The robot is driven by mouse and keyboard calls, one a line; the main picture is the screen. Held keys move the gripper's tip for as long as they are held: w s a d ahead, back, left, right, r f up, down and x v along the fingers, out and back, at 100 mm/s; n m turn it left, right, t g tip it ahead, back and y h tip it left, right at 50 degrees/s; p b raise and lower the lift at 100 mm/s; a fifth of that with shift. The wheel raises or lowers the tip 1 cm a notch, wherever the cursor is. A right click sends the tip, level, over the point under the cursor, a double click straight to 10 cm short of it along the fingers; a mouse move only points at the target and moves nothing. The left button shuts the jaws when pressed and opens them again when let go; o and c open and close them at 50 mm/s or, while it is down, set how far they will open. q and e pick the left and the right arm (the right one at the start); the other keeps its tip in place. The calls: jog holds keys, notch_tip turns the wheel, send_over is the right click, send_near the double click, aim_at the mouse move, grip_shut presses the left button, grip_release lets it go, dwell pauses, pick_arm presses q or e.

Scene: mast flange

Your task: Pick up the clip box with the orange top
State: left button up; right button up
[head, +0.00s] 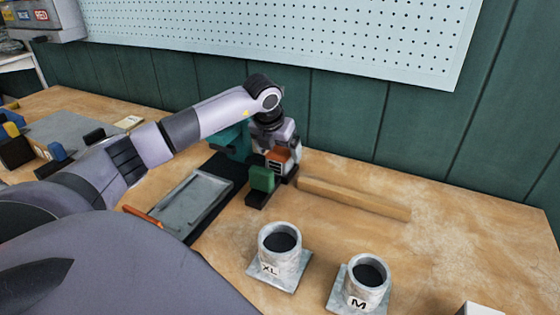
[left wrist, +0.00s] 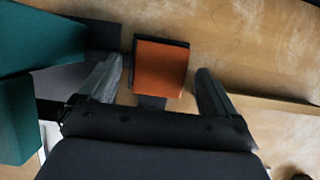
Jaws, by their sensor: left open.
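The clip box with the orange top (head: 277,156) stands on the bench near the wall, under my left gripper (head: 278,165). In the left wrist view its orange top (left wrist: 161,68) with a dark rim lies between the two fingers of my left gripper (left wrist: 160,85). The fingers are open, with a gap on each side of the box. The box's lower part is mostly hidden by the gripper in the head view. My right gripper is not in view.
A green block (head: 262,179) stands just in front of the box. A teal object (head: 230,142) is close on the left. A wooden bar (head: 352,198) lies to the right. Cups marked XL (head: 279,250) and M (head: 364,284) stand nearer. A grey tray (head: 190,203) lies left.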

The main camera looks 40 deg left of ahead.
pick_arm(q)
jog(key=shift+x, duration=1.15)
jog(key=shift+r, duration=0.1)
jog(key=c, duration=1.1)
jog(key=shift+c, duration=0.2)
